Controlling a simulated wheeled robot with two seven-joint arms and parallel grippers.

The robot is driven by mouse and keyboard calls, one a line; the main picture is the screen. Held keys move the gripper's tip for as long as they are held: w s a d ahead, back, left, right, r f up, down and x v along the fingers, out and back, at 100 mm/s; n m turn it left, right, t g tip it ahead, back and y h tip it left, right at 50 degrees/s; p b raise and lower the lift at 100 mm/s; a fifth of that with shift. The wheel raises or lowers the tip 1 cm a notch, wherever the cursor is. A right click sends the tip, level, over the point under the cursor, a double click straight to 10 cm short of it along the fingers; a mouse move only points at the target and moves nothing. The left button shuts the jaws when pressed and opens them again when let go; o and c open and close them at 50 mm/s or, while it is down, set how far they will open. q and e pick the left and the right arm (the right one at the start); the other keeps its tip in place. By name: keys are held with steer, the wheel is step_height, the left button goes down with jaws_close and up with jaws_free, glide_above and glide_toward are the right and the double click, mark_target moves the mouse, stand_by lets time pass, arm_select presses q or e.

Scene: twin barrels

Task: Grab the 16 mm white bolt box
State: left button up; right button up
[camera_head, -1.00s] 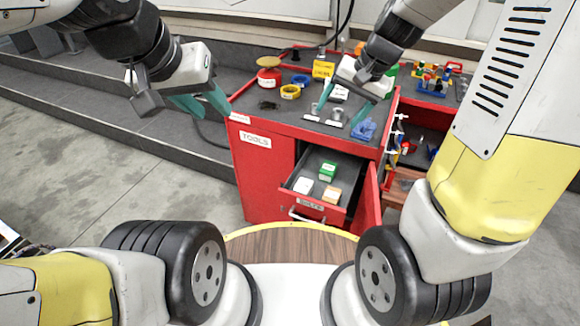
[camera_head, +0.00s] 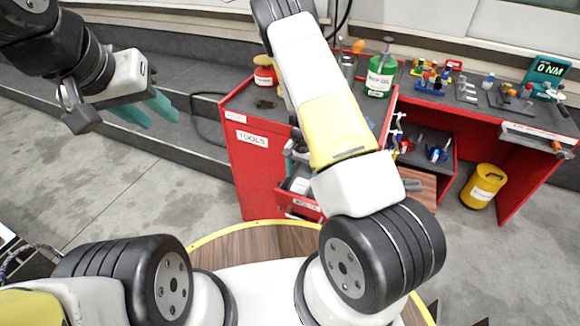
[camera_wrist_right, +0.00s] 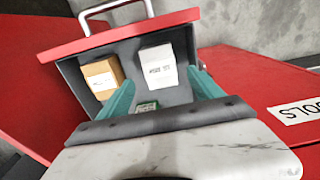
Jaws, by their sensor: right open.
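The white bolt box (camera_wrist_right: 158,68) stands in the open drawer (camera_wrist_right: 178,94) of the red tool cabinet; its label is too small to read surely. In the right wrist view my right gripper (camera_wrist_right: 160,88) is open over the drawer. Its teal fingers reach down on either side of the white box, with gaps and no clear contact. In the head view my right arm covers this gripper and most of the drawer. My left gripper (camera_head: 148,108) is open and empty, left of the cabinet.
The drawer front has a metal handle (camera_wrist_right: 116,8). A green can (camera_head: 380,75) and several tools stand on the bench. A yellow canister (camera_head: 484,186) is on the floor.

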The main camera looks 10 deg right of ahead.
mark_target(300, 185)
steer(key=f, duration=0.6)
steer(key=shift+s+a+f, duration=0.15)
steer(key=shift+s+a, duration=0.05)
steer(key=shift+c, duration=0.3)
jaws_close()
